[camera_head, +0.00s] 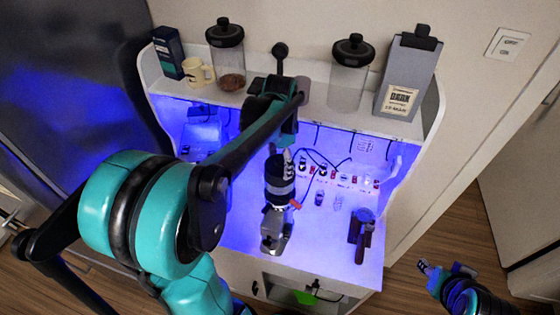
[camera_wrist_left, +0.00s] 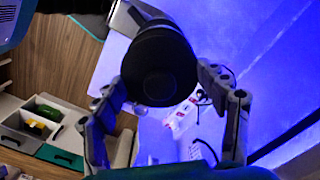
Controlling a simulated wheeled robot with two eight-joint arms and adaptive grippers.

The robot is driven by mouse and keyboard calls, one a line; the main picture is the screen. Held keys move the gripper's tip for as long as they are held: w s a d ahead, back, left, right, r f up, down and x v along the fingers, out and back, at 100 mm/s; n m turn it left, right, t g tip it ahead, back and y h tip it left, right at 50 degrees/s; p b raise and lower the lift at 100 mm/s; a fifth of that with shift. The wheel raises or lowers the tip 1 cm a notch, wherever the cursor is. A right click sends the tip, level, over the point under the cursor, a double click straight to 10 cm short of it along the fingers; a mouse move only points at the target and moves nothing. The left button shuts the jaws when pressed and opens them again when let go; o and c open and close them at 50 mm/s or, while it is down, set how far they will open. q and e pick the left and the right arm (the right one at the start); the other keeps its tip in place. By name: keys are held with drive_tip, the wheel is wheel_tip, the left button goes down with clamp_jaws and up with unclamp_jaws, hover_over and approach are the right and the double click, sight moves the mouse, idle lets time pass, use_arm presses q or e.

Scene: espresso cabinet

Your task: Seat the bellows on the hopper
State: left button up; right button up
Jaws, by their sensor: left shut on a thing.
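The grinder (camera_head: 274,230) stands on the lit counter, a metallic body with a dark ringed upper part. The black bellows (camera_head: 279,182) shows as a ribbed cylinder above it. In the left wrist view the bellows (camera_wrist_left: 158,80) is a large black round shape between my left fingers. My left gripper (camera_wrist_left: 165,100) is shut on it; in the head view my own arm partly covers this gripper. The hopper is not clearly distinguishable, and I cannot tell whether the bellows touches it. My right gripper (camera_head: 443,268) is empty and looks open at the lower right, away from the counter.
A portafilter (camera_head: 362,230) lies at the counter's right. A power strip (camera_head: 340,178) with cables and small glasses (camera_head: 320,197) are behind. The shelf above holds a box (camera_head: 169,53), a mug (camera_head: 198,72), two jars (camera_head: 227,60) (camera_head: 349,75) and a grey bag (camera_head: 408,75).

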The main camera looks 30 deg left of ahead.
use_arm(q)
drive_tip(key=shift+f, duration=0.1)
drive_tip(key=o, duration=1.9)
drive_tip(key=shift+o, duration=0.4)
drive_tip(key=shift+r+p, duration=2.4)
drive_tip(key=shift+r, duration=1.15)
